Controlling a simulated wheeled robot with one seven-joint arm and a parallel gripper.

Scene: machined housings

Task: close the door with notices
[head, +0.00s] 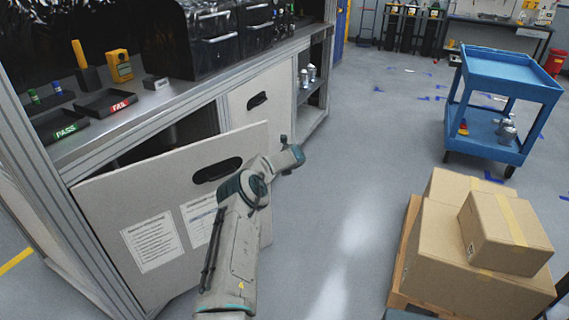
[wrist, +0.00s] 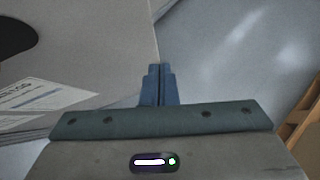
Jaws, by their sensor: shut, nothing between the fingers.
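The door with notices (head: 105,205) is a light grey panel under the workbench, standing partly open. It has a dark oval handle hole and two white printed sheets; my arm partly covers one sheet. In the wrist view the door (wrist: 110,55) fills the left side, with the edge of the handle hole and part of a notice. My gripper (head: 298,150) is beyond the door's free edge at its upper right. In the wrist view the fingers of my gripper (wrist: 158,70) are together and empty, close to the door's edge. I cannot tell whether they touch it.
The workbench (head: 160,105) carries trays, a yellow device and black bins. A second door (head: 262,92) beside the open one looks shut. Cardboard boxes (head: 470,270) on a pallet stand at the right, and a blue cart (head: 485,110) behind them. The floor between is clear.

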